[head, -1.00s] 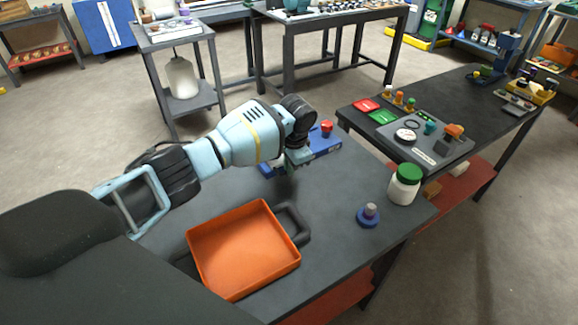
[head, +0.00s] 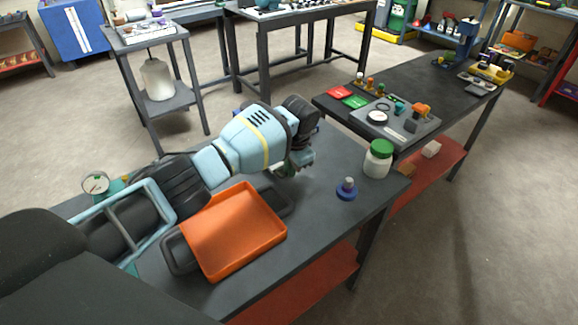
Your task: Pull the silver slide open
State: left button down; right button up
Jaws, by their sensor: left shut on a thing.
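My left gripper (head: 298,168) is low over the dark workbench (head: 325,215), just beyond the orange tray. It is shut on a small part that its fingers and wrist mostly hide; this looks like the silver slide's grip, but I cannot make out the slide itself. How far the slide stands out cannot be seen. My right gripper is not in view.
An orange tray (head: 236,232) lies close below my left arm. A white jar with a green lid (head: 377,160) and a blue knobbed piece (head: 346,190) stand to the right. A gauge (head: 96,183) is at the left. The bench's front right is clear.

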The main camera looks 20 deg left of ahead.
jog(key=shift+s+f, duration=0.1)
pick_arm(q)
jog(key=c, duration=1.5)
grip_release()
